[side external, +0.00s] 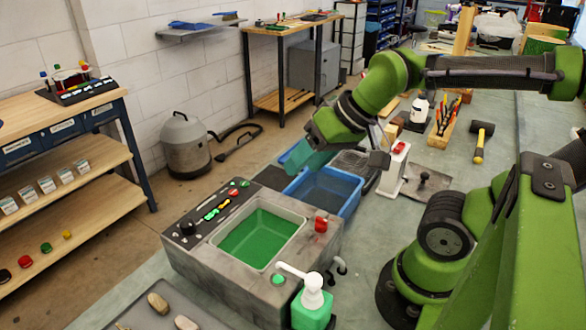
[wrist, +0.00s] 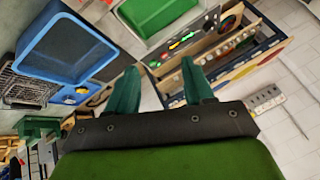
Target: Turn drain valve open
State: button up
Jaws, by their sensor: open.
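A grey drum basin unit (side external: 185,262) holds green liquid (side external: 262,238). A red knob-like fitting (side external: 320,223) stands on its right rim, and a green round knob (side external: 278,279) is on its front corner; I cannot tell for certain which is the drain valve. A control panel (side external: 212,207) with a black dial and coloured buttons runs along the left rim. My gripper (side external: 297,157) is open and empty, in the air above and behind the basin, near the blue tub. In the wrist view its teal fingers are apart (wrist: 160,66), with the green basin (wrist: 155,12) beyond them.
A blue tub (side external: 345,198) is behind the basin. A green soap bottle (side external: 312,305) with a white pump stands at the front. A white-and-red device (side external: 394,168), a tool block (side external: 444,122) and a mallet (side external: 480,142) are to the right. Bench between basin and my base is mostly clear.

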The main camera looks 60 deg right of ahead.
aim_at(322, 218)
notch_tip(322, 218, up, 5)
jog(key=s+d+n+g+h, duration=0.1)
jog(key=s+d+n+g, duration=0.15)
jog(key=n+g, duration=0.4)
jog(key=shift+g, duration=0.25)
jog(key=f, duration=0.5)
jog(key=a+f, duration=0.1)
jog(key=f, duration=1.1)
jog(key=shift+s+a+f, duration=0.1)
jog(key=shift+s+a, duration=0.1)
jog(key=shift+a, duration=0.2)
grip_shut()
